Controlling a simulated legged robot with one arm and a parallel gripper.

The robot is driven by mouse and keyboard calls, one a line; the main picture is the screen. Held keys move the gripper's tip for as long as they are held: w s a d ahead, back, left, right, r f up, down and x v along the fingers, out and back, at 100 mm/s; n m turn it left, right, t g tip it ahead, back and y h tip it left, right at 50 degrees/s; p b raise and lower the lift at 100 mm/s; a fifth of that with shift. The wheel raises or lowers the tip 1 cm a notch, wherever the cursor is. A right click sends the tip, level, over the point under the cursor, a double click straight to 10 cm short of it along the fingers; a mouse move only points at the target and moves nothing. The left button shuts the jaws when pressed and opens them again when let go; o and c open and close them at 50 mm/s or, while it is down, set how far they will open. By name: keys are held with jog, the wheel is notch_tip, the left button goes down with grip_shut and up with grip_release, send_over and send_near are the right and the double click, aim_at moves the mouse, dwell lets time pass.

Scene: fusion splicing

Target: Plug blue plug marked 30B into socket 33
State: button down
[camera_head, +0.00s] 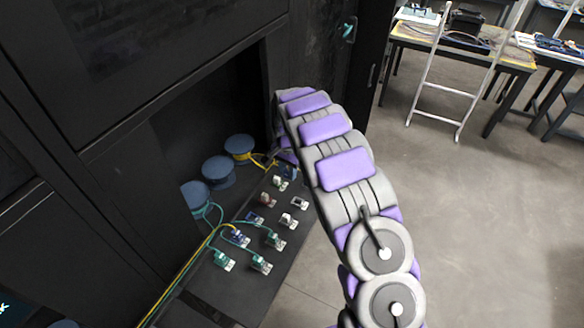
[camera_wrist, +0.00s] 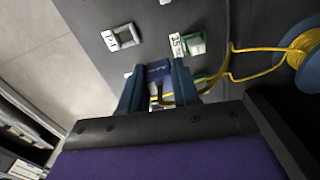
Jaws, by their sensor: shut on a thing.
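My gripper (camera_wrist: 157,76) is shut on a blue plug (camera_wrist: 158,70) in the wrist view, with a finger on each side of it. A yellow cable runs close by the plug and fingers. Any marking on the plug is too small to read, so I cannot tell whether it is 30B. In the head view my arm reaches to the far end of the dark panel (camera_head: 233,285), and the arm hides most of the gripper. I cannot make out the label of socket 33 in either view.
A grey empty-looking socket (camera_wrist: 124,34) and a green plug in a socket labelled 35 (camera_wrist: 190,43) lie just past the fingers. Several plugs and sockets stand on the panel. A blue spool (camera_wrist: 300,60) with yellow cable is at right. Dark cabinet walls enclose the panel's left side.

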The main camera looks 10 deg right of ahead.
jog(key=shift+s+a+b, duration=1.6)
jog(key=shift+s+a, duration=2.85)
jog(key=shift+a, duration=2.6)
jog(key=shift+f, duration=3.15)
jog(key=shift+d+p, duration=0.15)
jog(key=shift+p, duration=0.15)
jog(key=shift+f, duration=0.45)
jog(key=c, duration=0.8)
grip_release()
jog(key=shift+o, duration=0.2)
jog(key=shift+r, duration=0.1)
